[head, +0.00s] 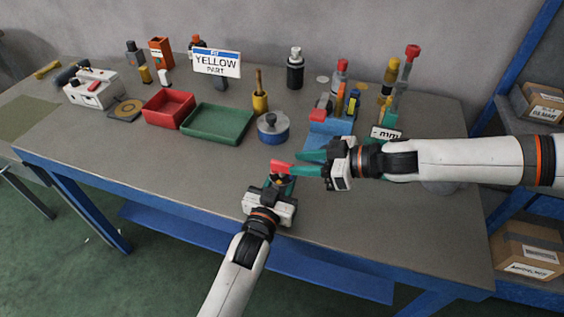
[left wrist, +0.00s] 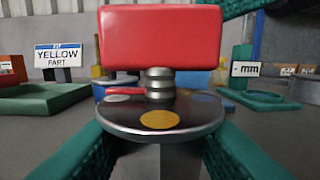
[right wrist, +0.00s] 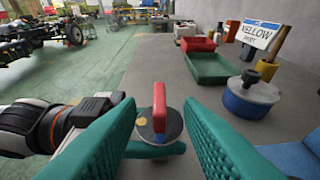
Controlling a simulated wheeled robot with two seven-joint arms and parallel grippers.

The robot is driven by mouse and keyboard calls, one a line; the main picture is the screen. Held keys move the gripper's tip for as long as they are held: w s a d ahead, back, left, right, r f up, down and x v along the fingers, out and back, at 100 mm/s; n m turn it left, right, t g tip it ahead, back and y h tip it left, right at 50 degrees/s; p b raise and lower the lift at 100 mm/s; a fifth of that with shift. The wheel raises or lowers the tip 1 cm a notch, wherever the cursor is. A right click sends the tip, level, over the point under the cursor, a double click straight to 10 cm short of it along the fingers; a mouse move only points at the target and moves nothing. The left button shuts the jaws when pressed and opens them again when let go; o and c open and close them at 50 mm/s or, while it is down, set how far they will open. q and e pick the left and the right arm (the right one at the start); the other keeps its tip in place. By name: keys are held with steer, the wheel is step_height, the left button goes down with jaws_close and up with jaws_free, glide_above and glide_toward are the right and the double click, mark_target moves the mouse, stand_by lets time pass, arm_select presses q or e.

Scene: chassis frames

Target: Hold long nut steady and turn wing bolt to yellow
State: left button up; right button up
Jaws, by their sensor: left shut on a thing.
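The wing bolt's red wing (left wrist: 160,38) stands upright on a threaded neck over a dark disc (left wrist: 190,122). A yellow dot (left wrist: 160,119) is on the disc's near side in the left wrist view; a small red pointer (left wrist: 122,91) points left, by a whitish dot. The grey long nut (left wrist: 180,158) is below the disc, between the fingers of my left gripper (head: 279,184), shut on it. My right gripper (head: 293,169) is open, its teal fingers on either side of the red wing (right wrist: 159,106) in the right wrist view; contact is not visible.
A sign reading "YELLOW PART" (head: 217,63) stands at the back. A red tray (head: 168,109), a green tray (head: 218,123) and a blue round container (head: 273,128) are beyond the grippers. A blue rack with tools (head: 330,125) is behind my right gripper. The table's front left is clear.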

mark_target(285, 164)
steer(key=x, duration=0.5)
steer(key=shift+w+a+f, duration=0.1)
steer(key=shift+a+f, duration=0.05)
steer(key=shift+a, duration=0.15)
jaws_close()
